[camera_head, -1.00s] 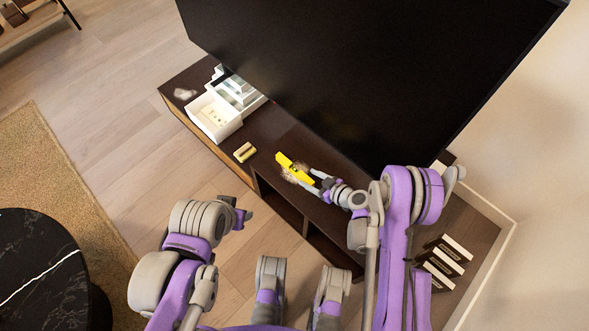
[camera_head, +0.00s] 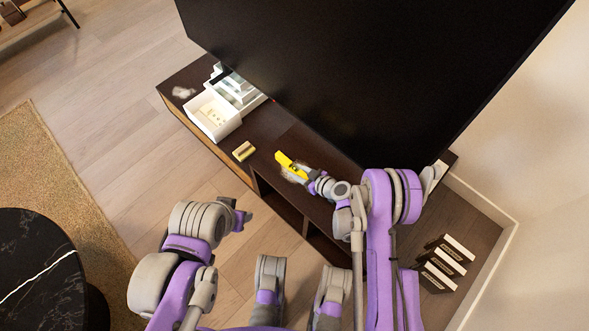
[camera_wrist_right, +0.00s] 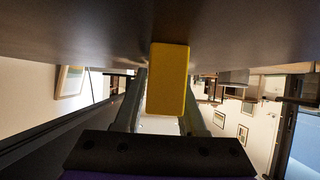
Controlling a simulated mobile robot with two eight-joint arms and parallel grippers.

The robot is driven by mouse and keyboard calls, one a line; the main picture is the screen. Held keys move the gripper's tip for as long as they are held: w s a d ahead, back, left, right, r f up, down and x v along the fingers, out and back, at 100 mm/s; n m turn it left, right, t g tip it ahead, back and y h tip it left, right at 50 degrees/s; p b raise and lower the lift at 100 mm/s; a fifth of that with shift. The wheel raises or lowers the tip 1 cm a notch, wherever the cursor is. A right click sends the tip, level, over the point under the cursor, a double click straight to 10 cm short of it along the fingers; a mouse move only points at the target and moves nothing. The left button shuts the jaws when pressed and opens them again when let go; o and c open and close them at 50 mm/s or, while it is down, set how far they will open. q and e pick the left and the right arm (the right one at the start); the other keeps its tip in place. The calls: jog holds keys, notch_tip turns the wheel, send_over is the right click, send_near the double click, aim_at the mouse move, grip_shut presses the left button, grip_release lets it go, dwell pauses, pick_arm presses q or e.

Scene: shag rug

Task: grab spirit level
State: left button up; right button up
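The yellow spirit level (camera_head: 285,160) lies on the dark TV cabinet, over a small pale fuzzy patch. My right gripper (camera_head: 301,172) is at the level's near end, with its fingers low over the cabinet top. In the right wrist view, the yellow level (camera_wrist_right: 168,80) sits in the middle, with one finger of the right gripper (camera_wrist_right: 166,108) along each side. The fingers look spread around it; whether they touch it is hard to see. My left gripper (camera_head: 243,218) is away from the cabinet, above the floor; its fingers are too small to read.
The large dark TV (camera_head: 370,70) overhangs the back of the cabinet (camera_head: 270,125). A white open box (camera_head: 214,116) and a small yellowish block (camera_head: 243,151) stand left of the level. A black marble table (camera_head: 45,260) is at lower left. Bare floor lies before the cabinet.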

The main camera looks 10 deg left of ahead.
grip_shut()
